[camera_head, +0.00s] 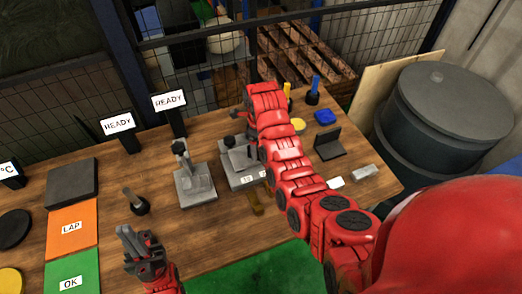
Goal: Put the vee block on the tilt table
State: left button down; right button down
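A grey fixture with small white number labels (244,180), which looks like the tilt table, stands mid-bench. A darker grey block (236,158) with a knob on top sits on it and may be the vee block; its groove is not clear. My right arm reaches in from the right and ends beside this block. My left gripper (138,243) is low at the left, over the front of the bench, apart from the fixture. Its finger gap is unclear, and no object shows in it.
A grey stand (194,178) is left of the fixture. A dark angle plate (328,145), a light grey block (365,172) and a blue piece (325,117) lie right. Orange (72,235) and green (73,273) mats lie left. Two READY signs (168,100) stand behind.

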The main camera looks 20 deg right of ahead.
jog(key=shift+w+f+b, duration=0.3)
jog(key=shift+w+b, duration=0.05)
jog(key=shift+w, duration=0.35)
jog(key=shift+w+f, duration=0.1)
jog(key=shift+w, duration=0.2)
jog(key=shift+w+f+p, duration=0.35)
jog(key=shift+f+p, duration=0.1)
jog(key=shift+f, duration=0.1)
jog(key=shift+f, duration=0.1)
jog(key=shift+f, duration=0.1)
grip_release()
jog(key=shift+s, duration=0.1)
jog(key=shift+r, duration=0.2)
